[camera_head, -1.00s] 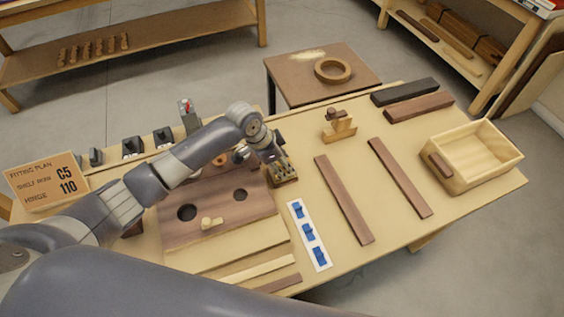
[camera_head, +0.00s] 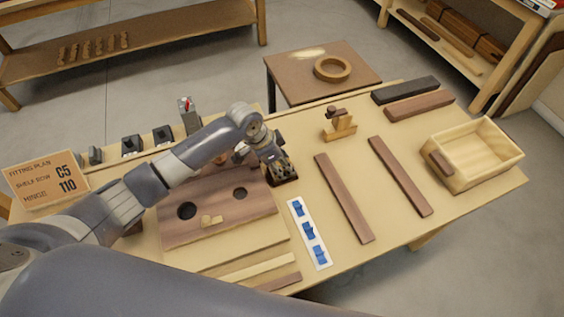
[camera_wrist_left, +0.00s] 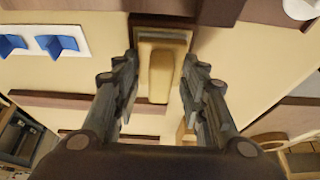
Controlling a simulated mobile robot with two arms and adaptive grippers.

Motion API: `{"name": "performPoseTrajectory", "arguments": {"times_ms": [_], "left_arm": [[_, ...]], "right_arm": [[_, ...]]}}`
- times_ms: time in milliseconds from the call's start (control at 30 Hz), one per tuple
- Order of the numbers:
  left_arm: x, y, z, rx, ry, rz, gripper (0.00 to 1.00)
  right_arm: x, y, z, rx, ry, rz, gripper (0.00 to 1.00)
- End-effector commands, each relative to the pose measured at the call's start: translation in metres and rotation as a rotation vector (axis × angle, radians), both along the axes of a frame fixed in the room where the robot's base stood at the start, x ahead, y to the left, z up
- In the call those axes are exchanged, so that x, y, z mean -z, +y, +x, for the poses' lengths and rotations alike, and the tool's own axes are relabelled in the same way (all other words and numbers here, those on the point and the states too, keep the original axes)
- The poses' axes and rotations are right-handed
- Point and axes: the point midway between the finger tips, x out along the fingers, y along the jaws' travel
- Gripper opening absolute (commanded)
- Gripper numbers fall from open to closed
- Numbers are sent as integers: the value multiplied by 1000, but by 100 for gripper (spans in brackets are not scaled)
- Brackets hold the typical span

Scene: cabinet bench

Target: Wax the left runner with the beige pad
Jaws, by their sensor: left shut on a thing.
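The left runner (camera_head: 343,198) is a flat reddish-brown strip lying on the bench, right of the blue clips. A second runner (camera_head: 400,177) lies to its right. My left gripper (camera_head: 283,172) is low over the bench at the right end of the brown panel. In the left wrist view a beige pad (camera_wrist_left: 160,77) with a raised, rounded grip is between the fingers of my left gripper (camera_wrist_left: 160,88), which is shut on it. In the head view the gripper mostly hides the pad. My right gripper is not in view.
A white strip with blue clips (camera_head: 309,231) lies between my left gripper and the left runner. An open wooden box (camera_head: 488,168) is at the right. The brown panel (camera_head: 233,228) has round holes.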

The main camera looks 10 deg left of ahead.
Motion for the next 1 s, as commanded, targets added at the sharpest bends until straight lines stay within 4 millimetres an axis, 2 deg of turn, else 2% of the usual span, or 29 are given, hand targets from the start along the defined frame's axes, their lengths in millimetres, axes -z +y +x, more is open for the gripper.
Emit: {"name": "performPoseTrajectory", "arguments": {"times_ms": [1000], "left_arm": [[2,0,-1,0,1,0,20]], "right_arm": [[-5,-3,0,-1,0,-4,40]]}}
